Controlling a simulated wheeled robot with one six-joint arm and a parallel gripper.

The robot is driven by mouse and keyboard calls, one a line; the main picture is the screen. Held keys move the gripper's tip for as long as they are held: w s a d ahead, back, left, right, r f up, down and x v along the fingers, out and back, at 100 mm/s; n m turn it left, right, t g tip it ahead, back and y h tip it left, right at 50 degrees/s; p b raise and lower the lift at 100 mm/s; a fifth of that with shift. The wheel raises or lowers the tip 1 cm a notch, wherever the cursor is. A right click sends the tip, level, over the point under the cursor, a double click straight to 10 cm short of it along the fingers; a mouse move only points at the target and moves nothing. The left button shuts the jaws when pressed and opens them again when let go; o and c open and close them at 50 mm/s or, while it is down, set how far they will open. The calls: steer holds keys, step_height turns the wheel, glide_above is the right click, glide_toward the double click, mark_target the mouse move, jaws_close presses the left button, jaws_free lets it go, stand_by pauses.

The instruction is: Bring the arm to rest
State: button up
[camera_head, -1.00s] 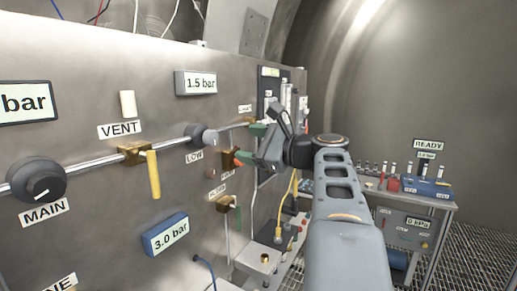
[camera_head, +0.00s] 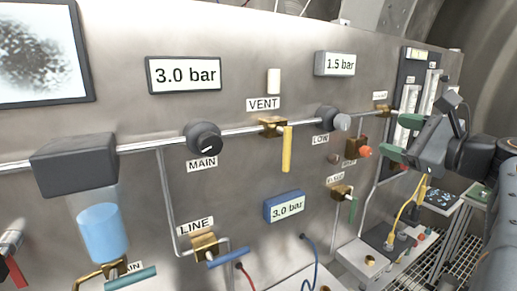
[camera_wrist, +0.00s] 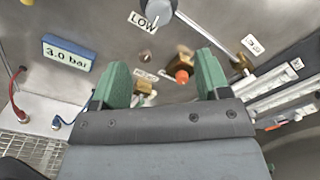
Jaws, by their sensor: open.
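My gripper (camera_wrist: 163,75) is open and empty, with its two green fingers spread apart in the wrist view. In the head view my gripper (camera_head: 391,153) is at the right, in front of the steel panel (camera_head: 240,180). A green finger shows just right of an orange knob (camera_head: 366,152); the other finger is hard to make out. In the wrist view the orange knob (camera_wrist: 182,76) appears between the fingers, beyond their tips, with no clear contact. My arm (camera_head: 492,200) extends to the right edge, partly out of frame.
The panel carries a pipe with the MAIN knob (camera_head: 203,138), the yellow VENT lever (camera_head: 287,150), the LOW knob (camera_head: 330,118) and the blue LINE lever (camera_head: 228,257). Clear flow tubes (camera_head: 408,112) stand close behind my gripper. A bench with cables (camera_head: 385,250) lies below.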

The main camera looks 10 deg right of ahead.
step_height(320, 180, down, 21)
steer(key=s+a+n+g+h, duration=0.1)
steer(key=s+n+g+h, duration=0.1)
steer(key=n+g+h, duration=0.45)
steer(key=s+a+f+n+g+p, duration=0.1)
steer(key=s+a+f+n+g, duration=0.2)
steer(key=a+f+n, duration=0.3)
steer(key=s+a+f+n+g+p, duration=0.1)
steer(key=s+a+f+n+g, duration=0.2)
steer(key=a+f+n, duration=0.3)
steer(key=shift+s+a+f+n+h, duration=0.4)
steer(key=shift+s+a+n, duration=0.3)
steer(key=shift+a+n, duration=1.25)
steer(key=shift+d+r, duration=0.1)
steer(key=shift+c, duration=0.3)
